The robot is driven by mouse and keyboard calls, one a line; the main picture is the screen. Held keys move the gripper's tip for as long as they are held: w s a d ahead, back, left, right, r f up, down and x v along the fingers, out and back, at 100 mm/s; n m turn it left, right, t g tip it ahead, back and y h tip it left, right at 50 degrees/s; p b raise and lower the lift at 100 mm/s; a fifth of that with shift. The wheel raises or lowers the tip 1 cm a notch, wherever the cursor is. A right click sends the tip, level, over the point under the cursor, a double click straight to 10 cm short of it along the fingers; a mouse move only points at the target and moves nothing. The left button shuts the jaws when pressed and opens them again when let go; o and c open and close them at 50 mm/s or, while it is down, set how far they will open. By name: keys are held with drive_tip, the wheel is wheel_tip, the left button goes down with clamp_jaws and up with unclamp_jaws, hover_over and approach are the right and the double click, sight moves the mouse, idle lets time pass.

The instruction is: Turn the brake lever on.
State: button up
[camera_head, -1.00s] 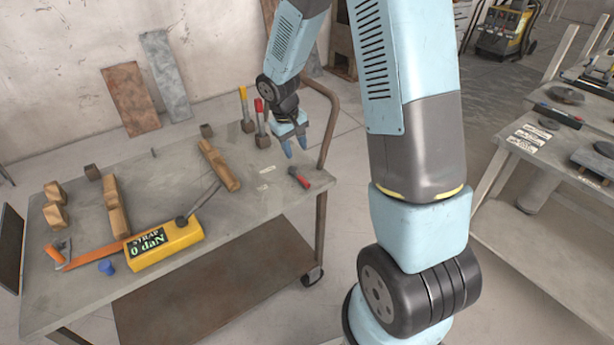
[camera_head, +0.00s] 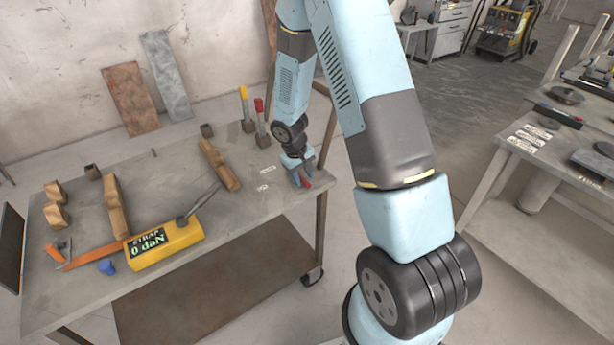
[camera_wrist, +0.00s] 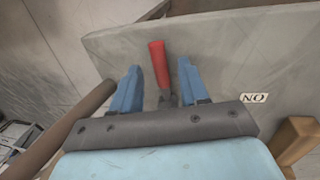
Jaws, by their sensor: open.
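The brake lever, a short lever with a red handle (camera_head: 306,182), is at the right end of the workbench. In the wrist view its red handle (camera_wrist: 159,62) lies between my two blue fingers, with a gap on each side. Its grey shank (camera_wrist: 166,98) runs back towards my palm. My gripper (camera_head: 301,180) is open and sits over the lever, partly hiding it in the head view. It also shows in the wrist view (camera_wrist: 158,68). A white label (camera_wrist: 254,98) right of the lever looks like an upside-down "ON".
Yellow-handled (camera_head: 245,108) and red-handled (camera_head: 261,122) upright levers stand behind my gripper. A wooden block (camera_head: 219,164) and a yellow strap gauge reading 0 daN (camera_head: 165,243) lie to the left. A brown rail (camera_wrist: 70,122) runs beside the bench. Bench space around the labels is clear.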

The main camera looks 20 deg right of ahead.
drive_tip(key=shift+d+f, duration=0.1)
drive_tip(key=shift+f, duration=0.3)
clamp_jaws()
idle(0.4)
drive_tip(key=shift+d, duration=0.55)
drive_tip(key=shift+a, duration=0.3)
